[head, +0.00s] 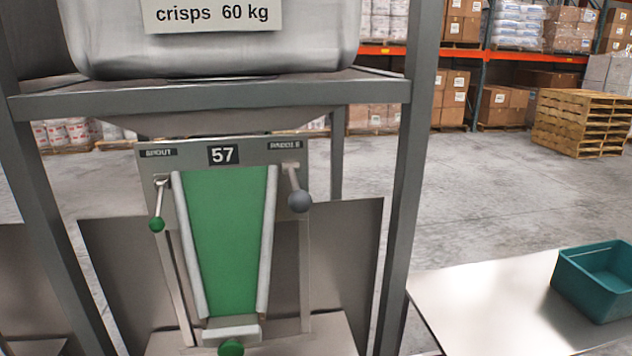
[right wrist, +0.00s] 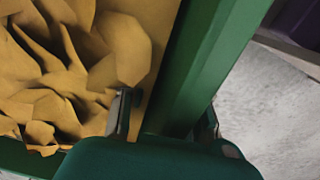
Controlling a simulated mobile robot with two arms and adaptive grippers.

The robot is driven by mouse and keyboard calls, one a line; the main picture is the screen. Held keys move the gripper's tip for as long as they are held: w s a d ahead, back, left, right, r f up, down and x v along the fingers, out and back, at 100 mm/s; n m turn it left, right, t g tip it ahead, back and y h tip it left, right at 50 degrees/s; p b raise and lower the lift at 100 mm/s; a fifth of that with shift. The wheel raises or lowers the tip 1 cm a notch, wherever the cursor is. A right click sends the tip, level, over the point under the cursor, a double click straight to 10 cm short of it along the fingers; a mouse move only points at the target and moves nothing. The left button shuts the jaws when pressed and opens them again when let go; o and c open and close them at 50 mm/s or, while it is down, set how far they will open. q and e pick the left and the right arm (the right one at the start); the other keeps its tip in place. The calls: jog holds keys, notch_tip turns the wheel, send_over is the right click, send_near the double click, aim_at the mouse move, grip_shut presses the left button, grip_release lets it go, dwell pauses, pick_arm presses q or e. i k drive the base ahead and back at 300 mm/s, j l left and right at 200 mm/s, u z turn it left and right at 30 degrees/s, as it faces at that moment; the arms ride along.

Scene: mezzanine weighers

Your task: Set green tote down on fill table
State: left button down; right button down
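The green tote (right wrist: 205,60) shows close up in the right wrist view, with a heap of yellow-brown crisps (right wrist: 75,65) in it. My right gripper (right wrist: 165,118) has one finger inside and one outside the tote's wall, and looks shut on it. The tote's underside and what it rests on are hidden. In the head view neither gripper shows. A flat pale steel table (head: 480,300) is at the lower right, and a teal tote (head: 600,280) stands on it; its visible inside looks empty.
A weigher (head: 223,155) marked 57, with a green chute (head: 228,235) and lever knobs, stands inside a grey steel frame (head: 400,200) ahead. Its hopper above reads "crisps 60 kg". The table's left part is bare. Wooden pallets (head: 582,125) and racks stand far behind across open floor.

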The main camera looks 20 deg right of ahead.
aim_at(500, 321)
jog(key=k+l+z, duration=0.1)
jog(key=l, duration=3.55)
jog(key=i, duration=0.9)
jog(key=l+z, duration=0.05)
